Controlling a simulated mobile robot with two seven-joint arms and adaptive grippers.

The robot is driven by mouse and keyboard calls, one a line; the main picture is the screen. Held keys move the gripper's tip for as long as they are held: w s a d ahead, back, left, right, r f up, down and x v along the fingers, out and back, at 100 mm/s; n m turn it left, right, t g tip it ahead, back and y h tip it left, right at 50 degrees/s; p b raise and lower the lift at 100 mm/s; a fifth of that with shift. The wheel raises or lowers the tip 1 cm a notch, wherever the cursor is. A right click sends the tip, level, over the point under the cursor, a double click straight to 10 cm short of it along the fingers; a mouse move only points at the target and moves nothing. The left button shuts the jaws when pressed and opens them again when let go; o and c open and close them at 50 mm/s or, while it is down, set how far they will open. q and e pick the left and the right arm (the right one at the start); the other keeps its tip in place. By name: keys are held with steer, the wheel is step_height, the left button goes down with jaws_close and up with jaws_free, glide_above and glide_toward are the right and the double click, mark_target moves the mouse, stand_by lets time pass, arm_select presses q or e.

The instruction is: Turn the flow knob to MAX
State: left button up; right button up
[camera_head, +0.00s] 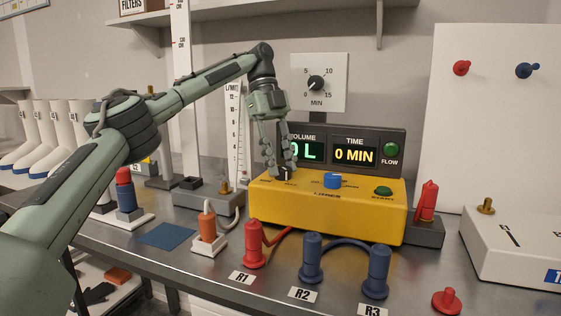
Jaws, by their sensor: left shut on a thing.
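A yellow pump unit (300,213) stands on the bench with a dark display panel (369,140) behind its top. My left gripper (285,170) reaches down to the left part of its top, with its fingers shut on a small black knob (285,176). The fingers hide most of this knob, and its pointer and marks cannot be read. A blue knob (332,181) and a green button (383,191) are on the same top, to the right. The display reads 0 MIN under TIME; the VOLUME reading is partly hidden by the gripper. My right gripper is not in view.
A wall timer dial (316,83) is above the unit. A tall L/MIN flow tube (234,120) stands left of it. Red (254,246) and blue (312,262) connectors stand along the front, with a red cone-shaped part (428,203) at right.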

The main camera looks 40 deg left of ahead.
arm_select(q)
steer(key=shift+a, duration=0.1)
stand_by(0.4)
steer(key=o, duration=1.2)
steer(key=shift+c, duration=0.2)
